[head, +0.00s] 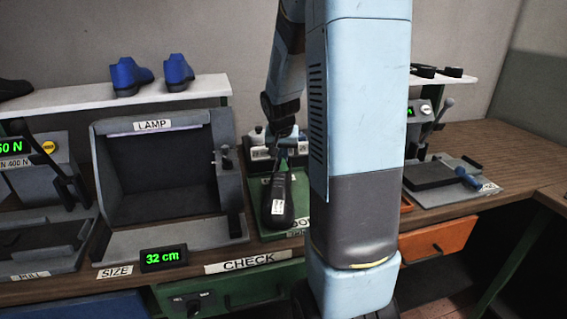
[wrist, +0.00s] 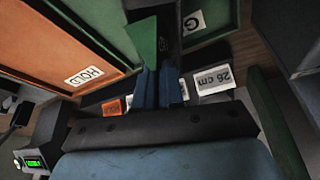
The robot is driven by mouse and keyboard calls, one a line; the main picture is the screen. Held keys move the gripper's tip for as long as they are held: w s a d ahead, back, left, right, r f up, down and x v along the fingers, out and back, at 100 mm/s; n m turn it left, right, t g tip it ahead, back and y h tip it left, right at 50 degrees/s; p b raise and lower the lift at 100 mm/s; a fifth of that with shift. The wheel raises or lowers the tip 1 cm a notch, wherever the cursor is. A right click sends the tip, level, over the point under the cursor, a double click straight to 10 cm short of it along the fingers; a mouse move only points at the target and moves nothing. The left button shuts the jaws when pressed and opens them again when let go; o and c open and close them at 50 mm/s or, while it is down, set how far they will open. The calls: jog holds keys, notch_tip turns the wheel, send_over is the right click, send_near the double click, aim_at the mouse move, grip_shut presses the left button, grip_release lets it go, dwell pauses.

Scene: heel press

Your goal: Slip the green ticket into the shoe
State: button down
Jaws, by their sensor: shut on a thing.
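The green ticket (wrist: 143,40) shows in the wrist view, sticking out past the fingertips of my gripper (wrist: 160,82), which is shut on it. A dark shape (wrist: 170,22) lies right beside the ticket and may be part of the shoe; I cannot tell whether they touch. In the head view a black shoe (head: 277,205) with a white label lies on the green mat (head: 252,205). My gripper (head: 284,152) is just beyond it, small and partly hidden by my arm. The ticket is too small to make out clearly there.
In the wrist view an orange tray (wrist: 50,42) marked HOLD is at left and a "26 cm" label (wrist: 213,81) at right. In the head view a grey lamp booth (head: 160,170) stands left of the mat, and a lever press (head: 440,172) at right.

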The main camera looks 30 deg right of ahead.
aim_at(283, 162)
jog(key=shift+f, duration=1.75)
jog(key=c, duration=1.5)
grip_release()
jog(key=o, duration=0.3)
jog(key=shift+w+r, duration=0.1)
jog(key=shift+d, duration=0.1)
jog(key=shift+r, duration=0.1)
